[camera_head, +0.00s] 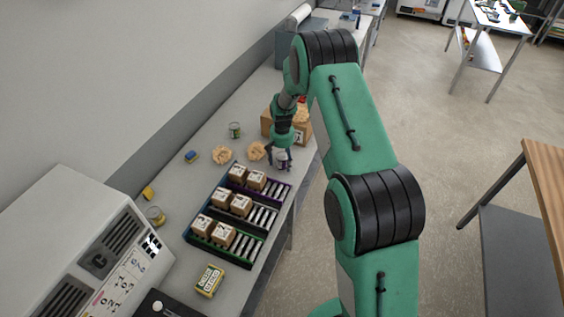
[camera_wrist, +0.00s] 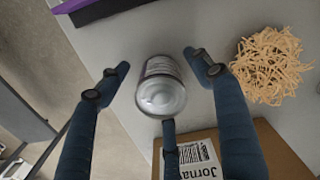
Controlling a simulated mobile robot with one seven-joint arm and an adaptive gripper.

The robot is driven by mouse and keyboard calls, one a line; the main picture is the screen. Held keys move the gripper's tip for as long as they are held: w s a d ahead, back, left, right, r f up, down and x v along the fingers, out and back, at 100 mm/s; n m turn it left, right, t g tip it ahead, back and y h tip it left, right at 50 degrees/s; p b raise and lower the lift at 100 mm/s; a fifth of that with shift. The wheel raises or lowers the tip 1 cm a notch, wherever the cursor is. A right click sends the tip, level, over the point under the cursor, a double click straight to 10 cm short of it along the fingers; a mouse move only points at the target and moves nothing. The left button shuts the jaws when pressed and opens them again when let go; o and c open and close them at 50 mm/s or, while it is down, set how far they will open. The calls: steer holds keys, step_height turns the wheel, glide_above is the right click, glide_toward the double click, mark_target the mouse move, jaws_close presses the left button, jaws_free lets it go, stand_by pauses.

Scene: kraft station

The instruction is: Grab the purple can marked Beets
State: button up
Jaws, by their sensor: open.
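The purple can (camera_wrist: 161,85) stands on the grey table, seen from above in the wrist view with its silver lid and a label band on its side. Its label text cannot be read. In the head view the can (camera_head: 284,164) is partly hidden by my fingers. My gripper (camera_wrist: 157,72) is open, with one finger to the left of the can, one to the right and a third at its lower edge. Gaps show between the side fingers and the can. In the head view my gripper (camera_head: 281,156) reaches down over the can.
A cardboard box (camera_head: 301,131) is close behind the can. A tangled beige pile (camera_wrist: 268,64) lies right of it in the wrist view. A rack with small boxes (camera_head: 266,200) stands in front. A green can (camera_head: 235,130) and a blue item (camera_head: 192,156) lie left.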

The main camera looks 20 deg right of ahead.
mark_target(282, 156)
steer(key=c, duration=1.4)
steer(key=shift+o, duration=0.2)
steer(key=shift+r, duration=0.15)
step_height(282, 156, up, 10)
steer(key=shift+f, duration=0.1)
